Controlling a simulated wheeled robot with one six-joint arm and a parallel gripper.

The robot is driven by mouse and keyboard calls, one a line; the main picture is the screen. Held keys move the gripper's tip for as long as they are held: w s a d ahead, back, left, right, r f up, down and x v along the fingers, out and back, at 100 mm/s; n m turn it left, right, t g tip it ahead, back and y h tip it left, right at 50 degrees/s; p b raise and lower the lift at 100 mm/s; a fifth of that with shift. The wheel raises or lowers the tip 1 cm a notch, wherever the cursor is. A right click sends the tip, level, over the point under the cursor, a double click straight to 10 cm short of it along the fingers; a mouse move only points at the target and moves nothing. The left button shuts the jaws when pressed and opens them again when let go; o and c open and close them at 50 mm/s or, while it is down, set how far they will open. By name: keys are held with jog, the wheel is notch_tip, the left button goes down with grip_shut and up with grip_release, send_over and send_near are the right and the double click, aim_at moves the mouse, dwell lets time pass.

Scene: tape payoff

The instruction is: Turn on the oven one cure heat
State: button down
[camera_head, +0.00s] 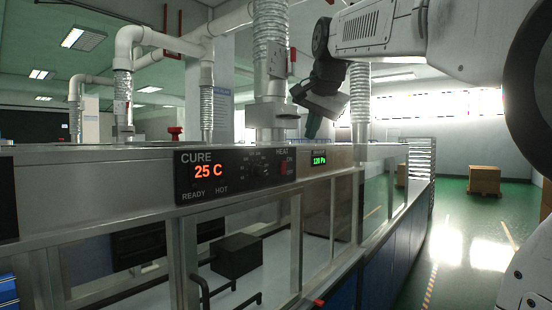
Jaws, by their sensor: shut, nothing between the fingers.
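The oven's black CURE panel (235,173) is on the upper front of the long metal enclosure. Its orange readout (208,171) shows 25 C, with READY and HOT labels below. A knob with markings (257,170) sits right of the readout. A red HEAT switch (284,167) is at the panel's right end; its position is too small to tell. My gripper (314,125) hangs from my arm above and right of the panel, pointing down, apart from the switch. It is shut and empty.
A small green display (320,160) reading about 120 Pa is right of the panel. Metal ducts (271,70) rise from the enclosure top close to my gripper. Glass doors (330,225) lie below. Cardboard boxes (484,180) stand far right on clear green floor.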

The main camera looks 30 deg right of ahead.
send_near(284, 168)
jog(key=x, duration=0.3)
jog(key=d+x, duration=0.1)
jog(key=x, duration=0.1)
jog(key=shift+d+f, duration=0.1)
jog(key=shift+f, duration=0.25)
jog(key=shift+d, duration=0.1)
